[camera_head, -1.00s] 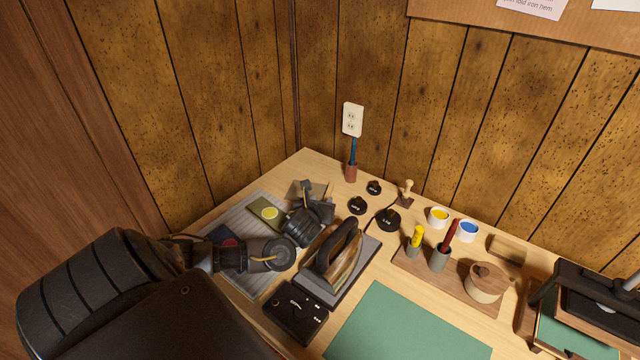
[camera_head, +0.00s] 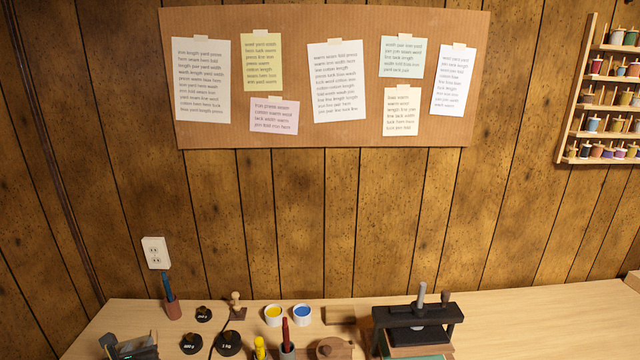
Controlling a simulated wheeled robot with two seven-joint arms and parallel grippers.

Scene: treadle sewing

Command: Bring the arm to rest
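Only the upper end of my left gripper (camera_head: 130,347) shows, at the bottom left edge of the head view, over the left end of the wooden table (camera_head: 540,312). It is dark, and the frame's lower edge cuts it off. I cannot tell whether its fingers are apart or closed. The rest of my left arm is out of the picture. My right gripper and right arm are not in view.
Near the gripper stand a brown pen cup (camera_head: 173,308), black weights (camera_head: 228,342) and a wooden-handled stamp (camera_head: 236,305). Yellow (camera_head: 273,315) and blue (camera_head: 302,315) pots and a black press (camera_head: 418,325) are farther right. The table's right part is largely clear.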

